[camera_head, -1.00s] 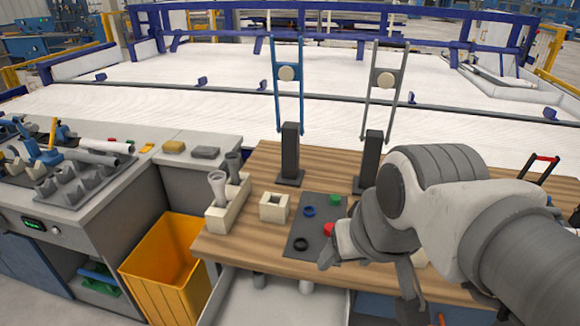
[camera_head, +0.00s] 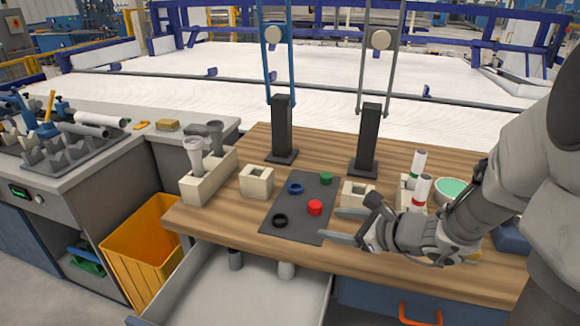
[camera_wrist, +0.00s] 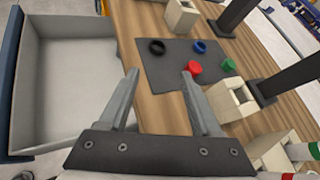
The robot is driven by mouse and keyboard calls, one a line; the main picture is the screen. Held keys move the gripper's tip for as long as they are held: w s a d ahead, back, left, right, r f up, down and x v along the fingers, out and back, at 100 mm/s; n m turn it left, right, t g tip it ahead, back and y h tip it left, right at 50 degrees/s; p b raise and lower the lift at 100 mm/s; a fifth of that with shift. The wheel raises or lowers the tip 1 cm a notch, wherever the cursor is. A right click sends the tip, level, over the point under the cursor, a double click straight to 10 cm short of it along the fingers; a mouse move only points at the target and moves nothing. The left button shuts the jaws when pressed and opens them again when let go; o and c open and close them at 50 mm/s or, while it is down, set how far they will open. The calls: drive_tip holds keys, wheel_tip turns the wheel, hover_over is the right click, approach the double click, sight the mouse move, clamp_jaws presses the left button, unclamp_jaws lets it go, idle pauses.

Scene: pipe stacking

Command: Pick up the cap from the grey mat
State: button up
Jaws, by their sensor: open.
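The grey mat (camera_head: 303,225) lies on the wooden table. It carries a red cap (camera_head: 315,208), a green cap (camera_head: 326,178), a blue ring (camera_head: 295,188) and a black ring (camera_head: 280,220). My gripper (camera_head: 334,224) is open and empty, just right of the mat, with its fingers pointing left towards it. In the wrist view the red cap (camera_wrist: 194,68) is close ahead of the right fingertip, and the green cap (camera_wrist: 229,65) is farther right. The black ring (camera_wrist: 157,47) is beyond the gap between the fingers; the blue ring (camera_wrist: 200,46) is beyond the red cap.
A cream block (camera_head: 357,194) with a square opening stands right of the mat near my gripper, another (camera_head: 257,181) left of it. Two dark posts (camera_head: 281,130) stand behind. White tubes (camera_head: 420,190) and a green-topped bowl (camera_head: 452,190) are at right. An open drawer (camera_head: 250,285) juts out in front.

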drive_tip(key=w+d+f+m, duration=0.1)
drive_tip(key=m, duration=0.1)
drive_tip(key=w+d+f+m+t+h+b, duration=0.1)
drive_tip(key=d+m, duration=0.1)
drive_tip(key=w+d+f+m+t+h, duration=0.1)
drive_tip(key=d+m, duration=0.1)
drive_tip(key=shift+w+d+f, duration=0.1)
drive_tip(key=shift+w+d, duration=0.05)
drive_tip(key=b, duration=0.4)
approach(316, 205)
drive_tip(key=shift+t, duration=0.3)
drive_tip(key=x, duration=0.4)
drive_tip(key=shift+w+f, duration=0.25)
drive_tip(key=shift+f, duration=0.05)
drive_tip(key=b+x, duration=0.2)
drive_tip(key=x, duration=0.2)
drive_tip(key=shift+f, duration=0.3)
drive_tip(key=shift+w+a+f, duration=0.1)
drive_tip(key=shift+w+a, duration=0.2)
drive_tip(key=shift+w, duration=0.15)
clamp_jaws()
